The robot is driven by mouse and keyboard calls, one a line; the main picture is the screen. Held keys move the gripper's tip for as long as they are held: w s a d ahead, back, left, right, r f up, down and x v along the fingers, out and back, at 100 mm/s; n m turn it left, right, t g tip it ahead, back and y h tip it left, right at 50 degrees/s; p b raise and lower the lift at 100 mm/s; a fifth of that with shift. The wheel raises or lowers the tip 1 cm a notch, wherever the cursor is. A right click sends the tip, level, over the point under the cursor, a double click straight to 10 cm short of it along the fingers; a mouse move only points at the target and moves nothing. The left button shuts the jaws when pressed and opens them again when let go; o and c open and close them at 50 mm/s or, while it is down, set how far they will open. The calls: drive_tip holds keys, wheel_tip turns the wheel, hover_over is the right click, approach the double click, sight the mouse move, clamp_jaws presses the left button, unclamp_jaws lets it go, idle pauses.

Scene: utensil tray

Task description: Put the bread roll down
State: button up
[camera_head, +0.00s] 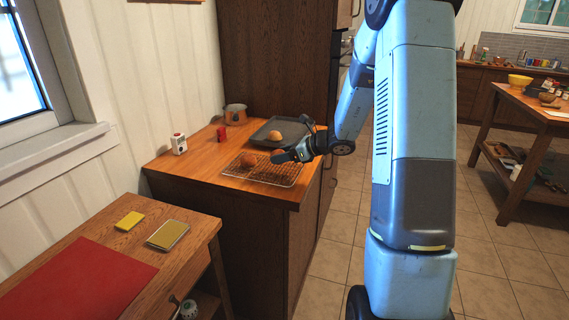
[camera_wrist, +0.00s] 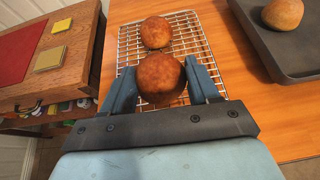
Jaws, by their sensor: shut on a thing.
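My gripper (camera_wrist: 160,88) is shut on a round brown bread roll (camera_wrist: 161,77), one finger on each side of it. The roll is over the near part of the wire cooling rack (camera_wrist: 203,49); I cannot tell whether it touches the wires. In the head view my gripper (camera_head: 285,156) is above the right part of the rack (camera_head: 262,178), and the held roll (camera_head: 277,153) is partly hidden by it. A second roll (camera_wrist: 156,32) lies on the rack, left of my gripper in the head view. A third, paler roll (camera_wrist: 283,13) sits on the dark baking tray (camera_wrist: 254,35).
A lower table at the left holds a red mat (camera_head: 80,282) and two yellow pads. Bare counter lies left of the rack.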

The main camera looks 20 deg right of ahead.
drive_tip(key=shift+w+f, duration=0.15)
drive_tip(key=shift+f, duration=1.55)
drive_tip(key=o, duration=1)
drive_tip(key=shift+o, duration=0.2)
